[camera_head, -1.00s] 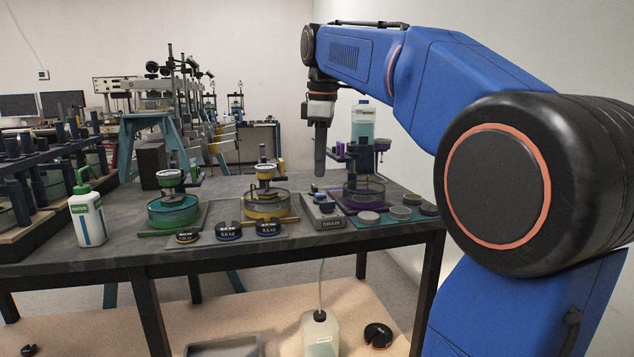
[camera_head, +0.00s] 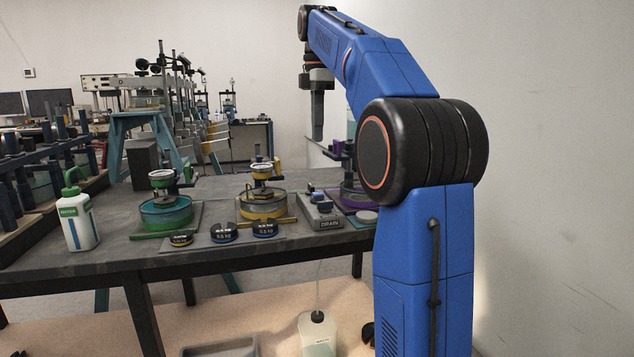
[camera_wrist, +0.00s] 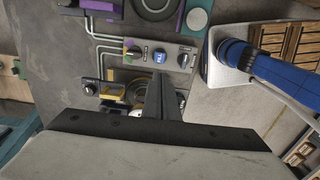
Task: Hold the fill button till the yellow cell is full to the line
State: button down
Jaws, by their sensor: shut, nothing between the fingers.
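The yellow cell (camera_head: 262,206) is a clear round vessel with yellow fluid and a small white dial on top, at the middle of the table. Its fill line cannot be made out. Right of it is a grey control box (camera_head: 325,222) marked DRAIN, with blue and dark controls. My gripper (camera_head: 317,138) points down, shut and empty, well above the table behind the box. Its fingers (camera_wrist: 168,102) touch no button.
A green cell (camera_head: 165,212) stands left and a purple cell (camera_head: 352,194) right, partly behind my arm. Black weights (camera_head: 223,232) lie in front of the yellow cell. A white bottle (camera_head: 78,222) stands at the left. A jug (camera_head: 317,335) stands below the table.

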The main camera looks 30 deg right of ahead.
aim_at(317, 193)
jog(key=shift+f, duration=0.15)
notch_tip(317, 193, down, 14)
jog(key=shift+r, duration=0.1)
dwell(0.6)
